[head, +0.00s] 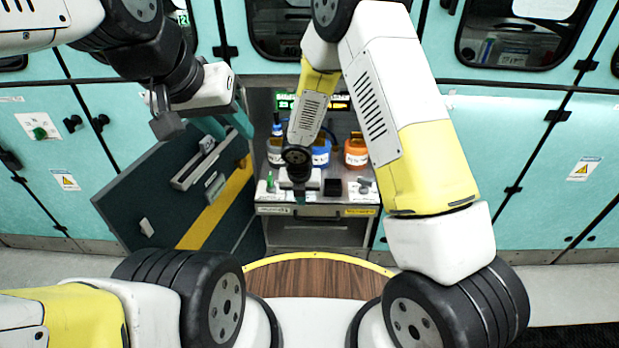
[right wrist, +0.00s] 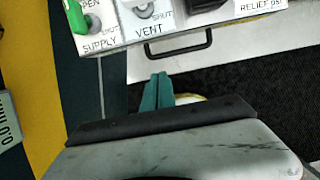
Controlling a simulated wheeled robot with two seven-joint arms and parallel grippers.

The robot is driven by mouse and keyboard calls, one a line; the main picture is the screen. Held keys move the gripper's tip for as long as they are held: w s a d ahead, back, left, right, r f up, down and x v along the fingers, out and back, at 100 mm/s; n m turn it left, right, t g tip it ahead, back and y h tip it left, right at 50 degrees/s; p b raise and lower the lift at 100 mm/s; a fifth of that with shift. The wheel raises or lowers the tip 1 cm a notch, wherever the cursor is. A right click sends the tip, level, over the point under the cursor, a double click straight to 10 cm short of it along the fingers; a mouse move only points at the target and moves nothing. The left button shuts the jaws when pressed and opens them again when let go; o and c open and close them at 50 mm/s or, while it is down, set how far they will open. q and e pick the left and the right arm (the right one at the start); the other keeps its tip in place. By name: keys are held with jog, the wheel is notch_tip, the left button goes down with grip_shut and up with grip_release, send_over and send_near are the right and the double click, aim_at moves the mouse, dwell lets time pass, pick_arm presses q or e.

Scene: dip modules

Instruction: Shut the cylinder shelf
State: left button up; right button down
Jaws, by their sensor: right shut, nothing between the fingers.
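The cylinder shelf (head: 333,208) stands out of an open cabinet bay in the head view, carrying blue and orange cylinders (head: 356,150) at its back. Its front edge has labels and small valves; the right wrist view shows this panel (right wrist: 115,30) with SUPPLY, VENT and RELIEF labels. A silver front with a dark handle (right wrist: 180,48) lies below it. My right gripper (right wrist: 158,92) is shut and empty, close to that front; whether it touches cannot be told. My left gripper (head: 226,125) is open and empty, above the open door.
A dark cabinet door (head: 150,195) with a yellow stripe (head: 217,207) hangs open left of the shelf. Closed teal cabinets (head: 530,150) line both sides. A round wooden top (head: 315,277) with a yellow rim lies in front of the bay.

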jog(key=w+f, duration=0.6)
jog(key=f, duration=0.1)
jog(key=shift+f, duration=0.3)
